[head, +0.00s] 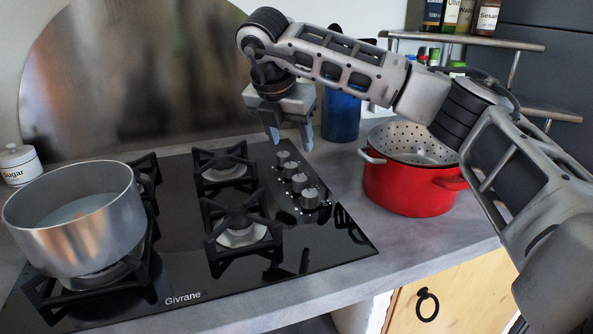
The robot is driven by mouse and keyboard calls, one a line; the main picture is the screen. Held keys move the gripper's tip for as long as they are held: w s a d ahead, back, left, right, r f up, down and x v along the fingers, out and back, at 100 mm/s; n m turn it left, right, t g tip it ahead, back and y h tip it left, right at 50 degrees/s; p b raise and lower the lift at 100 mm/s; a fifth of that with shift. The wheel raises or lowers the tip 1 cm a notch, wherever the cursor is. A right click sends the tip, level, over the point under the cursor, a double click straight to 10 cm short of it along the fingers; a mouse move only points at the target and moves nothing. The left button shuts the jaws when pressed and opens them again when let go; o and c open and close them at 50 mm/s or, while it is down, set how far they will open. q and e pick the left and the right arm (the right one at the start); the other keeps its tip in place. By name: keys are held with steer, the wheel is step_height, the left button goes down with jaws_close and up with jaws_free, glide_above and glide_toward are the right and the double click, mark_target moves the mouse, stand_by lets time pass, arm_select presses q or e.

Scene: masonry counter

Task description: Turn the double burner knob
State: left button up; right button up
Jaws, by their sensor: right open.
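The black glass stove (185,265) has a short row of grey knobs on its right side. The nearest knob (310,198) is the largest-looking, and the farthest knob (283,157) sits at the back of the row. I cannot tell from the markings which one is the double burner knob. My right gripper (291,141) is open and empty, pointing down above the back end of the knob row. Its fingers appear apart from the knobs. My left gripper is not in view.
A metal pot (80,225) stands on the left burner. A red pot (410,190) with a colander stands right of the stove. A blue container (341,117) is behind the knobs. A sugar jar (19,165) and a spice shelf (465,40) are farther back.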

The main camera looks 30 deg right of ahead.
mark_target(300, 177)
steer(key=p+x, duration=0.1)
steer(key=x, duration=1)
steer(key=shift+w+f, duration=0.1)
steer(key=shift+f, duration=0.15)
